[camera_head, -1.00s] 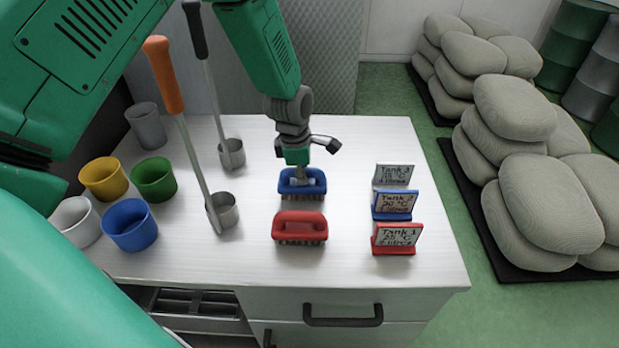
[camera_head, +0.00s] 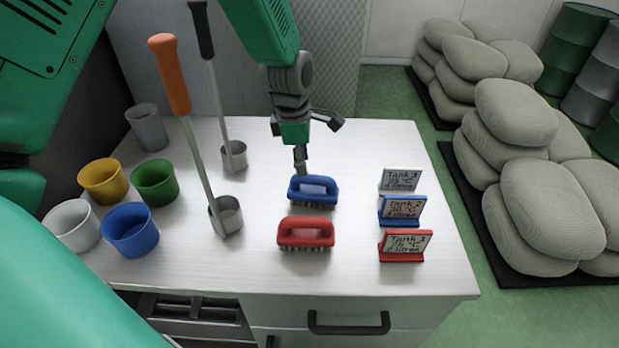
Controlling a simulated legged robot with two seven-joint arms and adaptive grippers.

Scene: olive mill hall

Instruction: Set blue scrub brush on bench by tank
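The blue scrub brush (camera_head: 325,184) rests on the white bench (camera_head: 350,262), bristles down, behind a similar red brush. My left gripper (camera_head: 304,142) is just behind and above the blue brush. Its fingers are spread, with one pointing down close to the brush's back left edge and one sticking out to the right. It holds nothing; I cannot tell whether the low finger touches the brush. Small tank signs stand to the right: white Tank 3 (camera_head: 400,179), blue Tank 2 (camera_head: 403,208) and red Tank 1 (camera_head: 405,243). My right gripper is out of view.
The red brush (camera_head: 306,233) is in front of the blue one. Two long-handled ladles (camera_head: 228,215) stand left of the brushes. Several coloured cups (camera_head: 130,230) crowd the left end. Bench space between brushes and signs is clear. Stacked sacks (camera_head: 540,210) lie on the floor at right.

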